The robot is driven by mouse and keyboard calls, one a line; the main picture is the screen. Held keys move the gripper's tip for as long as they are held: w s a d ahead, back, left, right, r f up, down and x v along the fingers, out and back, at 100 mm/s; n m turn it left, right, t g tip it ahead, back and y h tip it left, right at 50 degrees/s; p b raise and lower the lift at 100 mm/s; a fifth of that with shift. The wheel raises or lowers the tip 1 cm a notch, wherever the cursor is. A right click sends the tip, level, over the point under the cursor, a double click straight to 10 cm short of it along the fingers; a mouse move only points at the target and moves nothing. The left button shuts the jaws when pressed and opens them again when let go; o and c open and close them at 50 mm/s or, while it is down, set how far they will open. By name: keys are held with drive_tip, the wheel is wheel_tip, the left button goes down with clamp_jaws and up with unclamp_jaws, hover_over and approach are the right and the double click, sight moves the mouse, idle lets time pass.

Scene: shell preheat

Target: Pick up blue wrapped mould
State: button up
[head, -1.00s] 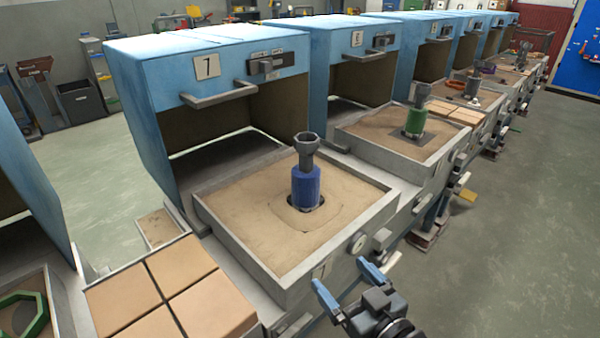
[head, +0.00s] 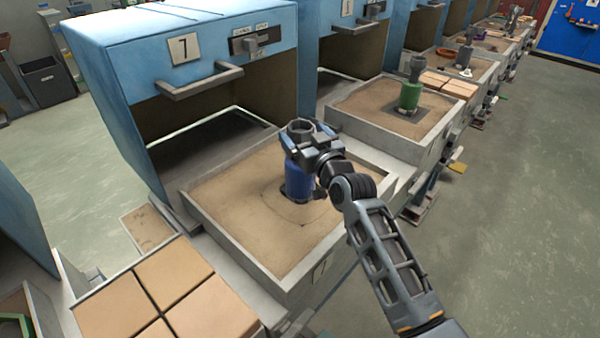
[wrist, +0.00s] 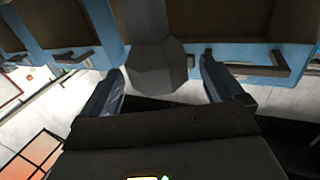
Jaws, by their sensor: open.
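The blue wrapped mould (head: 298,184) stands upright in the sand of the tray (head: 237,260) in front of oven 7, with a grey neck and cup (head: 300,129) on top. My gripper (head: 307,143) is open at the mould's upper part, just above the blue wrap, and partly hides the neck in the head view. In the wrist view the two blue fingers of my gripper (wrist: 161,77) are spread, with a grey faceted part of the mould (wrist: 157,65) between them. A gap shows on both sides. The blue wrap cannot be made out there.
Oven 7 (head: 190,65) stands open behind the tray, its handle (head: 200,83) jutting forward. A green wrapped mould (head: 410,95) stands in another sand tray at the right. Tan blocks (head: 155,300) lie at front left. The floor at right (head: 520,230) is clear.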

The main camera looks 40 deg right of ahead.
sight(296, 125)
drive_tip(key=shift+x, duration=2.3)
drive_tip(key=shift+d, duration=0.1)
drive_tip(key=shift+f, duration=0.1)
drive_tip(key=shift+c, duration=0.4)
clamp_jaws()
